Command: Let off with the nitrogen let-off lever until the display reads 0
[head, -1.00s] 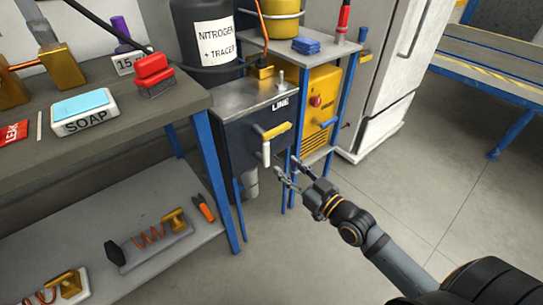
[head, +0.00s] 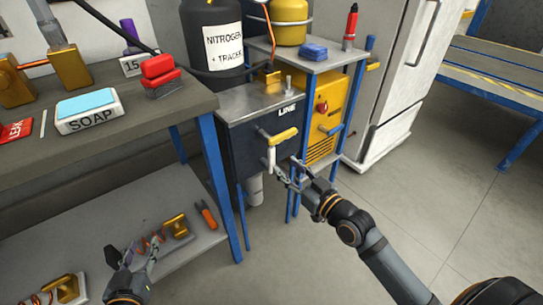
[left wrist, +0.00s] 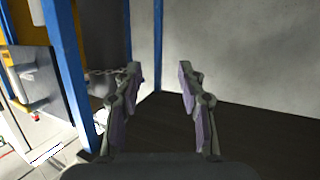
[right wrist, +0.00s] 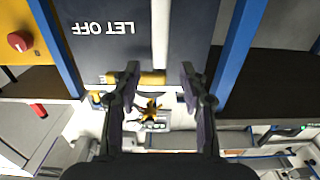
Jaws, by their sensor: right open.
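A yellow let-off lever (head: 282,135) sits on the front of the dark box marked LINE (head: 250,140), with a white upright piece (head: 270,158) below its left end. In the right wrist view the yellow bar (right wrist: 152,78) lies crosswise between my open right fingertips (right wrist: 158,72), near an upside-down LET OFF label (right wrist: 103,28). In the head view my right gripper (head: 286,172) is just below and right of the lever; contact cannot be told. My left gripper (head: 148,248) is open and empty by the lower shelf (head: 185,263). I cannot read any display.
The workbench (head: 130,112) is at left. The floor at right is clear.

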